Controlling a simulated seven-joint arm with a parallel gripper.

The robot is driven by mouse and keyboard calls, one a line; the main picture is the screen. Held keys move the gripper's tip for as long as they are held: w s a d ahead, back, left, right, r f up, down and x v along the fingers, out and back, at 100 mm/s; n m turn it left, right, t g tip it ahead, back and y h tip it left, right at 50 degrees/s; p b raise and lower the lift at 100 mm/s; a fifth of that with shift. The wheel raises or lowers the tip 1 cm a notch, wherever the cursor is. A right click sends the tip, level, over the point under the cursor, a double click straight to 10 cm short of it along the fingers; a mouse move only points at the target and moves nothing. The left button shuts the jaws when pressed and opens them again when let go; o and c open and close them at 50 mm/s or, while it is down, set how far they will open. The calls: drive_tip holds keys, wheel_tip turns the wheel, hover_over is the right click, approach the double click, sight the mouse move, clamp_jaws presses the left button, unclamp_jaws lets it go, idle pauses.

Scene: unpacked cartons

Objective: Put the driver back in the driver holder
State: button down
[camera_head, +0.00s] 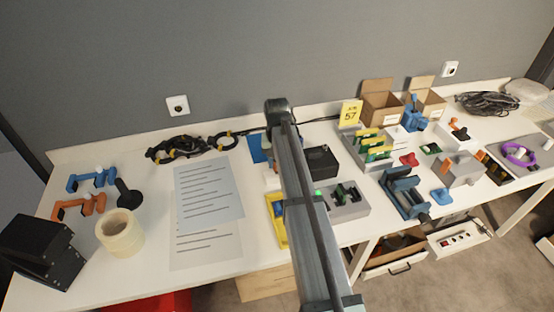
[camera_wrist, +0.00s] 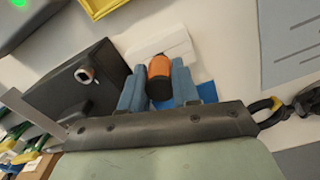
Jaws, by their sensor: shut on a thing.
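The driver (camera_wrist: 160,70) shows in the wrist view as a short orange handle with a black end. My gripper (camera_wrist: 158,82) is shut on it, with one blue-grey finger on each side. A white block (camera_wrist: 172,44), which looks like the driver holder, lies just beyond the fingertips. The driver's far end is hidden, and I cannot tell whether it touches or enters the block.
A black box (camera_head: 322,162) stands close beside the gripper; it also shows in the wrist view (camera_wrist: 70,90). A blue sheet (camera_head: 258,148), a yellow tray (camera_head: 278,222) and a grey unit (camera_head: 348,202) are near. Papers (camera_head: 208,195) lie left. Cables (camera_head: 185,148) lie behind.

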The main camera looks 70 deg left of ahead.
drive_tip(key=shift+f, duration=0.1)
drive_tip(key=c, duration=0.8)
unclamp_jaws()
drive_tip(key=shift+o, duration=0.2)
wheel_tip(320, 180, up, 14)
